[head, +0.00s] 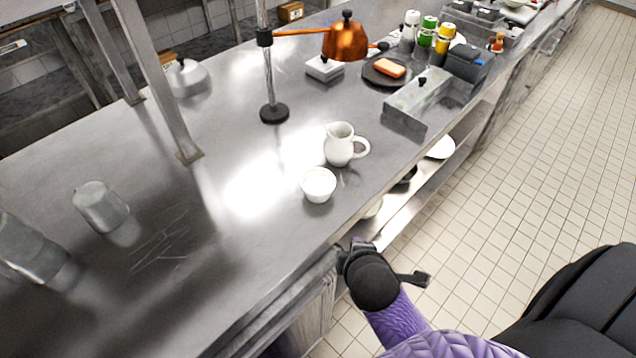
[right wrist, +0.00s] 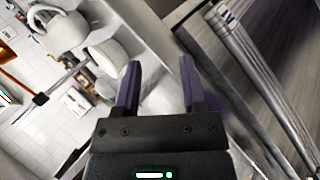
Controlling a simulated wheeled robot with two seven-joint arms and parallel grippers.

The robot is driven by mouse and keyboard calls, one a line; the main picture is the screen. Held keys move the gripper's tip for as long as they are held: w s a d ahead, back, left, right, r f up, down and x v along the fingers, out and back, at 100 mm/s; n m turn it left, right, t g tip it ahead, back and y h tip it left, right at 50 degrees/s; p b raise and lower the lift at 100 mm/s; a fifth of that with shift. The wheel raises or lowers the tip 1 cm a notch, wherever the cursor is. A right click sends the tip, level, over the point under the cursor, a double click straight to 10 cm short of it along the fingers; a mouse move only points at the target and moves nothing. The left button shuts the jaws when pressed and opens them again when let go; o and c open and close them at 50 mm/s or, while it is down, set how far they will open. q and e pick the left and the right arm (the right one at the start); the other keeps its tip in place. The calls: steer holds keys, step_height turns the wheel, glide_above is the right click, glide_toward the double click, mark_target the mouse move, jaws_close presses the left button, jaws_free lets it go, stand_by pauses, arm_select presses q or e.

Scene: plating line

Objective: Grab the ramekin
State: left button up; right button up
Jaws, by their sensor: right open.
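The ramekin (head: 318,186) is a small white round cup standing upright on the steel counter, near its front edge. A white pitcher (head: 340,147) with a handle stands just behind it, very close. My right gripper (head: 361,245) is at the counter's front edge, nearer to me than the ramekin and apart from it. In the right wrist view the right gripper (right wrist: 160,88) is open, with nothing between its two purple-grey fingers. White crockery shows beyond the fingers there; I cannot tell which piece is the ramekin. My left gripper is not in view.
A heat lamp (head: 346,42) with a copper shade stands behind. A steel box (head: 405,104), a dark plate (head: 384,72) and bottles stand farther right. A metal pot (head: 101,207) is at left. The counter left of the ramekin is clear. Dishes sit on a lower shelf.

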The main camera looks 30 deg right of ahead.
steer(key=w+d+r+n+t+h, duration=0.25)
steer(key=w+n, duration=0.25)
steer(key=n, duration=0.3)
steer(key=n+t+b, duration=0.3)
steer(key=n+b, duration=0.1)
steer(key=n, duration=0.5)
glide_toward(333, 178)
steer(key=shift+y, duration=0.45)
steer(key=x, duration=0.8)
steer(key=shift+d, duration=0.3)
steer(key=shift+r, duration=0.1)
jaws_close()
